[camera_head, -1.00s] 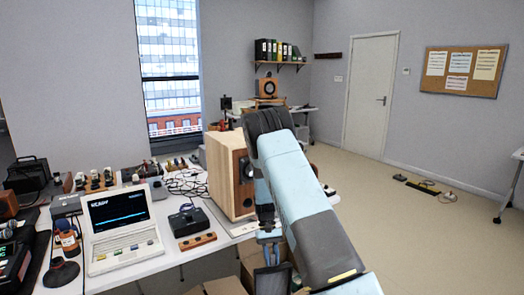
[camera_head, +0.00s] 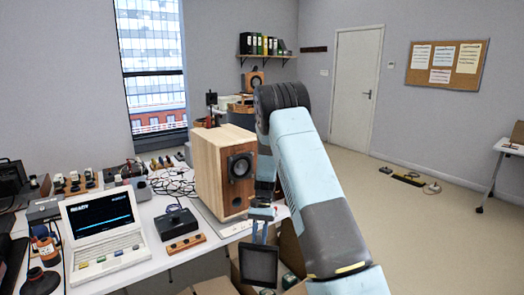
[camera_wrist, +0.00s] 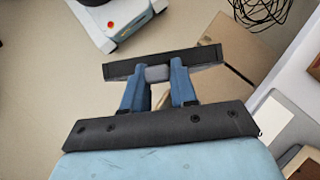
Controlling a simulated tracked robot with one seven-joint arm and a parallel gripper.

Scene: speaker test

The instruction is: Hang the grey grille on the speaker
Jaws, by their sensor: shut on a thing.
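The speaker (camera_head: 209,172) is an upright pale wooden box on the white table. Its front, with a black round driver (camera_head: 240,166), faces right and toward the camera; my arm covers its right edge. My gripper (camera_head: 262,213) is in front of the speaker and to its right, low near the table's edge. It is shut on the grey grille (camera_head: 260,266), a dark framed panel that hangs below the fingers, apart from the speaker. In the wrist view my gripper (camera_wrist: 159,76) pinches the middle of the grille (camera_wrist: 206,56), seen nearly edge-on.
The white table (camera_head: 148,234) carries a laptop-like terminal (camera_head: 103,225), a black device (camera_head: 176,222), a wooden block (camera_head: 186,243) and loose cables (camera_head: 174,182) left of the speaker. Cardboard boxes (camera_head: 214,287) stand below the table's edge. Open floor (camera_head: 440,235) lies to the right.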

